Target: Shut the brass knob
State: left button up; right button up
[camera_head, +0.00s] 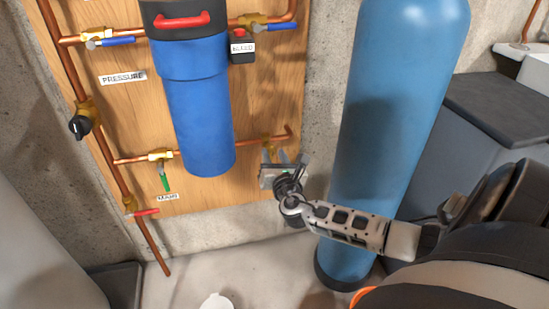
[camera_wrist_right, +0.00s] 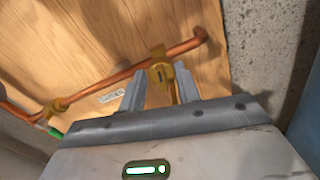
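The brass knob (camera_head: 267,141) sits on the lower copper pipe near its right end, at the right edge of the wooden panel. In the right wrist view the brass knob (camera_wrist_right: 161,74) shows ahead, between the lines of the two grey fingers. My right gripper (camera_head: 284,156) is just below and right of the knob, its fingers pointing up towards it. In the right wrist view its fingers (camera_wrist_right: 158,88) are apart, with wood visible between them; I cannot tell whether they touch the knob. My left gripper is out of view.
A blue filter housing (camera_head: 196,105) hangs left of my right gripper. A tall blue cylinder (camera_head: 396,90) stands close on its right. A green-handled valve (camera_head: 164,178), a red-handled valve (camera_head: 143,212) and a black knob (camera_head: 79,126) are further left.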

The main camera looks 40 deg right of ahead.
grip_shut()
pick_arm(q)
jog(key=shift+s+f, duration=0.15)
